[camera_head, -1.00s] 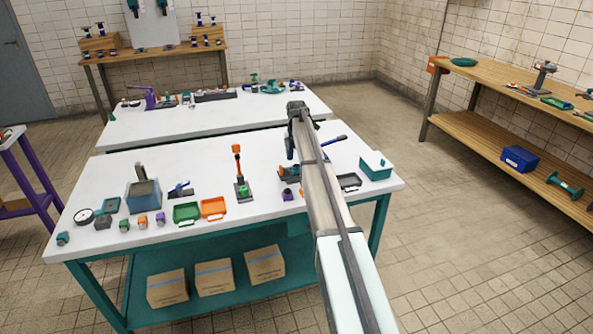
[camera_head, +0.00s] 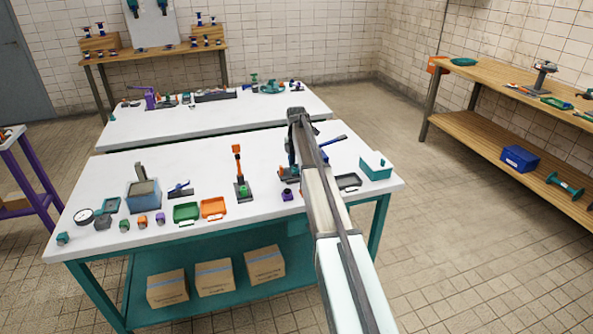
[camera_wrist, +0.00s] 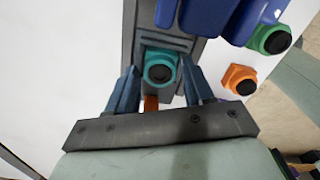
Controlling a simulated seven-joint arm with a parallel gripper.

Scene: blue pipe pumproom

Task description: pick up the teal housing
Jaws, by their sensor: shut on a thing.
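In the wrist view the teal housing (camera_wrist: 153,62) is a small rounded piece with a dark round hole. It lies between the two blue fingers of my gripper (camera_wrist: 161,78), which is shut on it. A grey fixture (camera_wrist: 200,55) is right behind the housing; I cannot tell whether the two touch.
A dark blue part (camera_wrist: 215,15) stands close above the housing in the wrist view. A green ringed piece (camera_wrist: 262,40) and an orange piece (camera_wrist: 231,76) lie to its right. A grey tray (camera_head: 348,182) and a teal box (camera_head: 376,168) are at the table's right end.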

